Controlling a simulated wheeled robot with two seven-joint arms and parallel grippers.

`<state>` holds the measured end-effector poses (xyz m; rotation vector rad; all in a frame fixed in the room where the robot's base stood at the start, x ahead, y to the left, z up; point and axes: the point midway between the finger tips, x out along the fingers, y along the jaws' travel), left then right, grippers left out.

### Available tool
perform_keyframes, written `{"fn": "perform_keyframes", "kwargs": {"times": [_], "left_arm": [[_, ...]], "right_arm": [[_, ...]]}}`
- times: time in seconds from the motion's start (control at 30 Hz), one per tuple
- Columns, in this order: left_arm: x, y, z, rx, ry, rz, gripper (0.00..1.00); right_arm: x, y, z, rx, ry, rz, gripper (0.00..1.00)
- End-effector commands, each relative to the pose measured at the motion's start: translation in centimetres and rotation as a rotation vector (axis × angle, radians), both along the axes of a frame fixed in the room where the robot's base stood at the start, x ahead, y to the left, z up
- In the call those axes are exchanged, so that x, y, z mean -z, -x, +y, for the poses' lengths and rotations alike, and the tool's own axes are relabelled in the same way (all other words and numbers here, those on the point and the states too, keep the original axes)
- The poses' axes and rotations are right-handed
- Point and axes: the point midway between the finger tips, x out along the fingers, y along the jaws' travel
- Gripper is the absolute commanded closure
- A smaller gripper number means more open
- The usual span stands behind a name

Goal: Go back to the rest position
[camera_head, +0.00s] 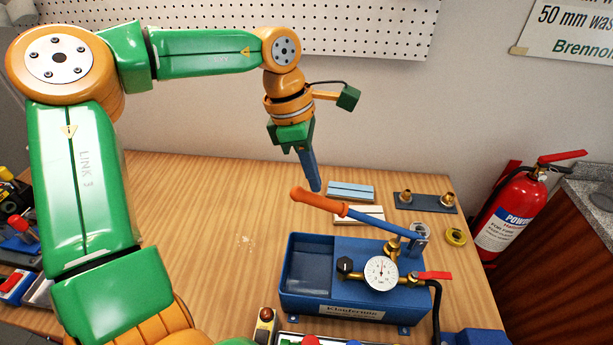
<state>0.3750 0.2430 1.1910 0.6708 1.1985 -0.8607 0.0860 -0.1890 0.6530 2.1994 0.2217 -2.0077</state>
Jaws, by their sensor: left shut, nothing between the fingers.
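My left gripper (315,187) hangs from the green and orange left arm, pointing down above the wooden workbench. Its blue fingers are shut together with nothing between them. They are just above and behind the orange end of the pump handle (318,203) in the picture; I cannot tell whether they touch it. The handle belongs to a blue test pump (305,262) with an open tank, a round pressure gauge (381,273) and a red lever (433,275). My right gripper is not in view.
Pale blocks, one with a blue top (350,191), lie behind the pump. A dark plate with brass fittings (425,201) and a yellow ring (456,237) lie at right. A fire extinguisher (512,212) stands beside the workbench (190,200). The bench's left middle is clear.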

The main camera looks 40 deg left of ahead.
Motion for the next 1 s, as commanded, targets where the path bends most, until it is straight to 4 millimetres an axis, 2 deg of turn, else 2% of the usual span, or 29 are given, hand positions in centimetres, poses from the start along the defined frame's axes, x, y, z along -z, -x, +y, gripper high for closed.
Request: {"fn": "perform_keyframes", "kwargs": {"times": [0.23, 0.4, 0.53, 1.0], "left_arm": [[0.0, 0.0, 0.0, 0.0, 0.0, 0.0, 1.0], [-3.1, 0.0, 0.0, 0.0, -0.001, -0.001, 1.0], [-4.7, -0.1, 0.0, -0.001, 0.0, -0.002, 1.0], [-4.7, 0.0, 0.0, 0.0, 0.0, 0.0, 1.0]], "right_arm": [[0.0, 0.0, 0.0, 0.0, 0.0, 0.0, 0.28], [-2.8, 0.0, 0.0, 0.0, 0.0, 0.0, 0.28], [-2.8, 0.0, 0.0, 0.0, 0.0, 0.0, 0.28], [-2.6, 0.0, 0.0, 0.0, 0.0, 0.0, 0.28]]}}
